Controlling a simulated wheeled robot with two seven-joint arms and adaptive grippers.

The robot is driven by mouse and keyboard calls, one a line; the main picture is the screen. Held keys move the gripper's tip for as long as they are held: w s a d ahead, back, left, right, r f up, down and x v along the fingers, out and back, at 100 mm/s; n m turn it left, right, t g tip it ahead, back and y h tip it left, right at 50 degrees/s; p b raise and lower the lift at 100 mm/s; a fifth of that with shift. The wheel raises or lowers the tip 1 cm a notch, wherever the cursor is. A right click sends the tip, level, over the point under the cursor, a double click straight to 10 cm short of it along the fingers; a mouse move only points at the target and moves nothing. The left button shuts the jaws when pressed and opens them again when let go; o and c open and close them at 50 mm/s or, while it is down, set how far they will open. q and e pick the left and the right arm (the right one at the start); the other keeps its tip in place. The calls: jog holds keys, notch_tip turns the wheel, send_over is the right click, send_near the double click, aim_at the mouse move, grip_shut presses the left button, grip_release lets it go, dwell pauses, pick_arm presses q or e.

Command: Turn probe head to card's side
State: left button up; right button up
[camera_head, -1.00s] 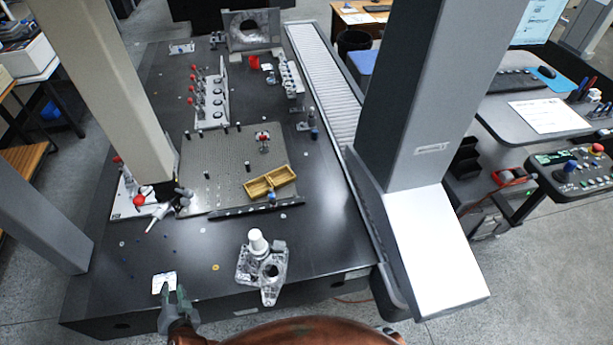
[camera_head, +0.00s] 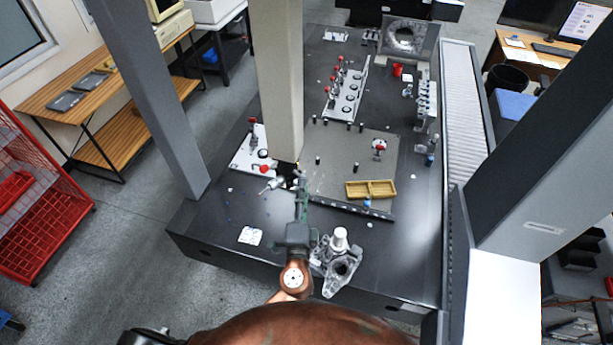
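The probe head (camera_head: 283,181) hangs at the foot of the beige column (camera_head: 277,80), small and dark, partly hidden near my gripper. A thin pale probe (camera_head: 268,188) points down and left from it. The white card (camera_head: 250,236) lies flat on the dark table near its front left edge, with small marks on it. My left gripper (camera_head: 300,184) reaches away from me, its fingertips close to the right of the probe head. I cannot tell whether it touches, nor whether the fingers are open or shut. My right gripper is out of view.
A metal casting with a white knob (camera_head: 340,240) stands just right of my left arm. A grey plate (camera_head: 350,158) holds a yellow two-part tray (camera_head: 370,189). A white board with red-topped parts (camera_head: 250,150) lies left of the column. The table around the card is mostly clear.

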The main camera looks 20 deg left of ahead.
aim_at(303, 177)
pick_arm(q)
jog(key=shift+p+x, duration=0.5)
jog(key=shift+x, duration=1.8)
grip_shut()
